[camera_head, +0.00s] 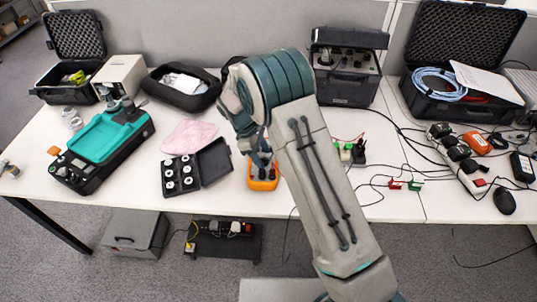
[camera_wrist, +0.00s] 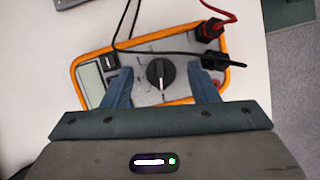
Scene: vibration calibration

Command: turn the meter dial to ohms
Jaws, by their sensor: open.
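The orange-rimmed meter (camera_head: 263,183) lies on the white table near its front edge, partly hidden by my arm in the head view. In the wrist view the meter (camera_wrist: 150,35) fills the upper middle, its display (camera_wrist: 92,84) at the left. Its round black dial (camera_wrist: 160,74) has a raised bar that points roughly up and down the picture. My gripper (camera_wrist: 162,88) is open, one finger on each side of the dial, with gaps between fingers and dial. I cannot read the dial's markings. My gripper also shows above the meter in the head view (camera_head: 259,158).
Black and red probe plugs (camera_wrist: 211,30) sit at the meter's right end, and a black cable crosses its top. A black case of white pieces (camera_head: 181,175) stands left of the meter. Loose cables and clips (camera_head: 405,185) lie to the right.

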